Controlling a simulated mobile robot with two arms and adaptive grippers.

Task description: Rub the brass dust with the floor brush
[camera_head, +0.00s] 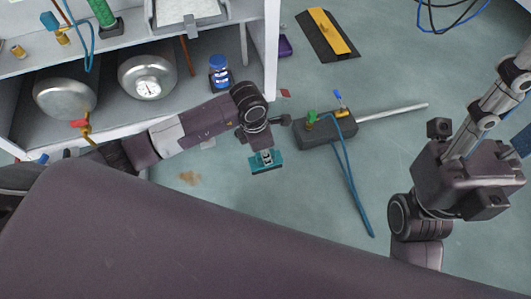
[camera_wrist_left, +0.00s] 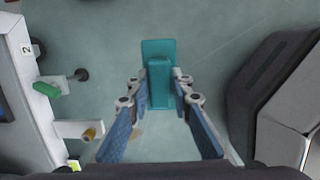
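The floor brush is teal. In the head view its block (camera_head: 267,166) is at the end of my left gripper (camera_head: 265,154). In the left wrist view the brush (camera_wrist_left: 158,52) has its raised handle between the fingertips of my left gripper (camera_wrist_left: 160,84), which close in on both its sides. Whether the bristles touch the floor cannot be told. The brass dust (camera_head: 189,178) is a brown patch on the floor, left of the brush and apart from it; a faint tan patch (camera_wrist_left: 137,132) shows between the fingers in the wrist view. My right arm is at the right; its fingers cannot be made out.
A white shelf (camera_head: 270,60) with metal tanks (camera_head: 150,78) and a blue bottle (camera_head: 219,70) stands at the upper left. A grey device (camera_head: 325,132) with a rod and blue hose lies right of the brush. A yellow-and-black ramp (camera_head: 327,36) lies farther back.

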